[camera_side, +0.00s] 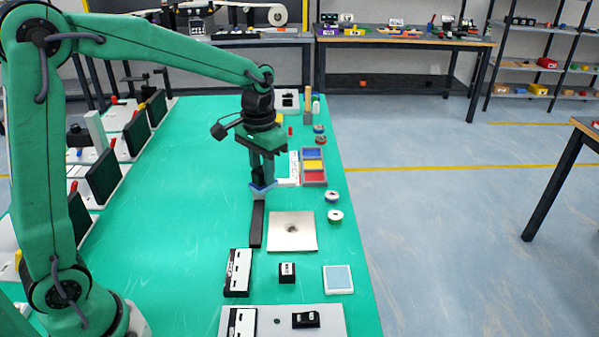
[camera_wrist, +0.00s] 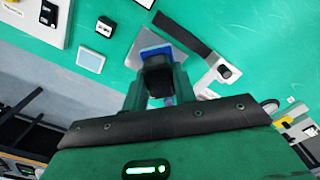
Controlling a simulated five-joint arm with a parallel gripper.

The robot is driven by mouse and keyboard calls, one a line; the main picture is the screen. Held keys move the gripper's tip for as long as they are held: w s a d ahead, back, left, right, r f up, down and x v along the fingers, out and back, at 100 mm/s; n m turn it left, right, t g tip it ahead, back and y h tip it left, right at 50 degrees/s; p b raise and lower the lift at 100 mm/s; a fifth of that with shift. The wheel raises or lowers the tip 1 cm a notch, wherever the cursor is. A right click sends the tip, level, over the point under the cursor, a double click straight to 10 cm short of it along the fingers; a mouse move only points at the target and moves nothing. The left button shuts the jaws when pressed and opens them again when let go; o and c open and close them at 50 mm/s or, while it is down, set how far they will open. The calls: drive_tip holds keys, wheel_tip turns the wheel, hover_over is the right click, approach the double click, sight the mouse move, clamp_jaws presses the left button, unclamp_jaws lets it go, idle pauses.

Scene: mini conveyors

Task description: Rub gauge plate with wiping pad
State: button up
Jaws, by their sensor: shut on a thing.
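The gauge plate (camera_side: 305,241) is a silver-grey square lying flat on the green bench, with a dark smudge near its middle. In the wrist view the plate (camera_wrist: 140,38) shows only in part, behind the pad. My gripper (camera_side: 262,181) is shut on the wiping pad (camera_side: 263,188), which has a blue underside and a black grip. In the wrist view my gripper (camera_wrist: 158,82) holds the black grip between its fingers, with the blue pad (camera_wrist: 153,50) beyond. In the side view the pad is raised, behind and left of the plate, apart from it.
A black bar (camera_side: 257,224) lies left of the plate. A light-blue framed square (camera_side: 338,279), a small black block (camera_side: 287,272) and a white switch panel (camera_side: 238,272) are in front. A tray of coloured sections (camera_side: 314,181) and small rolls (camera_side: 335,215) stand behind and right.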

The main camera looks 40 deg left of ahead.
drive_tip(key=shift+w+d+f, duration=0.7)
drive_tip(key=shift+w+f, duration=0.05)
drive_tip(key=shift+f, duration=1.6)
drive_tip(key=shift+w+d+f, duration=0.65)
drive_tip(key=shift+w+f, duration=0.05)
drive_tip(key=shift+f, duration=1.7)
drive_tip(key=shift+w+d+f, duration=0.7)
drive_tip(key=shift+w+f, duration=0.05)
drive_tip(key=shift+f, duration=1.6)
drive_tip(key=shift+w+a+f, duration=0.3)
drive_tip(key=shift+w+f, duration=0.05)
drive_tip(key=shift+f, duration=0.15)
drive_tip(key=shift+c, duration=0.4)
drive_tip(key=shift+w+a+f, duration=0.15)
drive_tip(key=shift+w+a, duration=0.9)
drive_tip(key=shift+s+d, duration=1.4)
drive_tip(key=shift+r, duration=4.1)
drive_tip(key=shift+f, duration=0.15)
